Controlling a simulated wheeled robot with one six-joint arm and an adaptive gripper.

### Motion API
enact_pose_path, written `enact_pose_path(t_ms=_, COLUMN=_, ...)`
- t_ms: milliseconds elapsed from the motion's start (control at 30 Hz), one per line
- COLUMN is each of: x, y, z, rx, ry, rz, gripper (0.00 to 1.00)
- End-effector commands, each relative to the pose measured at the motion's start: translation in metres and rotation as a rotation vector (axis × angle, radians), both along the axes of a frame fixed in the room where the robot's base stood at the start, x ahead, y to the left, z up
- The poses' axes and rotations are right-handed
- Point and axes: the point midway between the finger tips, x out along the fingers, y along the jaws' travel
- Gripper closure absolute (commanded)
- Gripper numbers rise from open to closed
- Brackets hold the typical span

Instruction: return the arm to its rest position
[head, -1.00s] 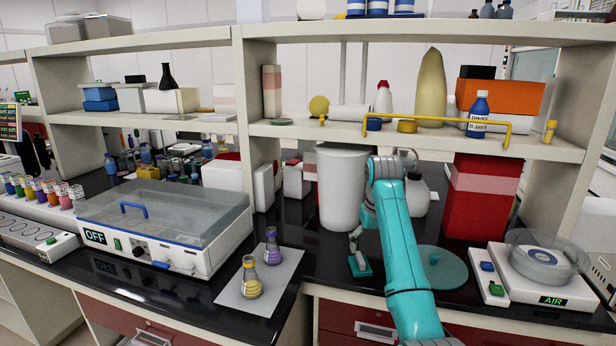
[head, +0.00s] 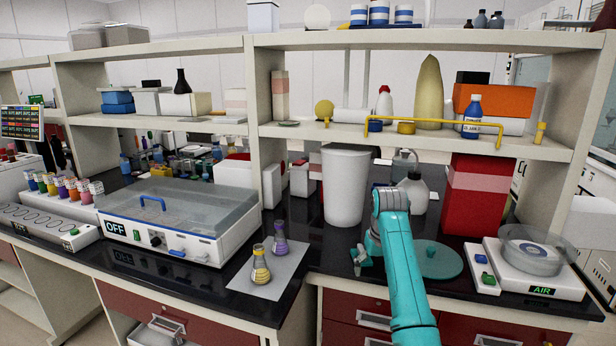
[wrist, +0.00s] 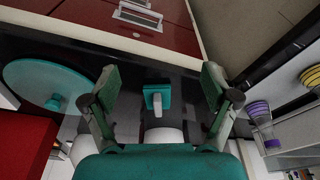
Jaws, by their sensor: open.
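My teal arm reaches up from the lower right of the head view, over the dark counter (head: 320,262). My gripper (head: 362,264) hangs low over the counter, left of a round teal lid (head: 437,262) with a knob. In the wrist view, the two fingers of my gripper (wrist: 160,88) are spread wide apart. A small teal piece (wrist: 157,97) with a pale stem shows in the gap between them. Neither finger touches it in the picture, and I cannot tell what it is. The teal lid also shows at the left of the wrist view (wrist: 40,80).
A white bin (head: 345,190) and a white bottle (head: 415,192) stand behind my arm. A red box (head: 472,205) and a scale (head: 535,275) are at right. Two flasks (head: 260,267) stand on a white sheet at left. The shelf (head: 420,140) overhangs the counter.

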Motion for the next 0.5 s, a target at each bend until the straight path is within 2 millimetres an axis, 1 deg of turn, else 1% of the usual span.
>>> enact_pose_path(t_ms=33, x=-0.002, y=0.0, z=-0.012, rx=0.0, ry=-0.004, rz=-0.001, gripper=0.14)
enact_pose_path(t_ms=167, x=-0.006, y=0.0, z=-0.041, rx=0.001, ry=-0.029, rz=-0.003, gripper=0.14)
enact_pose_path(t_ms=267, x=-0.011, y=0.0, z=-0.069, rx=0.001, ry=-0.053, rz=-0.006, gripper=0.14)
enact_pose_path(t_ms=367, x=-0.02, y=0.0, z=-0.105, rx=0.001, ry=-0.085, rz=-0.008, gripper=0.14)
enact_pose_path(t_ms=400, x=-0.025, y=0.0, z=-0.121, rx=0.001, ry=-0.1, rz=-0.01, gripper=0.14)
enact_pose_path(t_ms=500, x=-0.04, y=0.0, z=-0.161, rx=0.002, ry=-0.141, rz=-0.014, gripper=0.14)
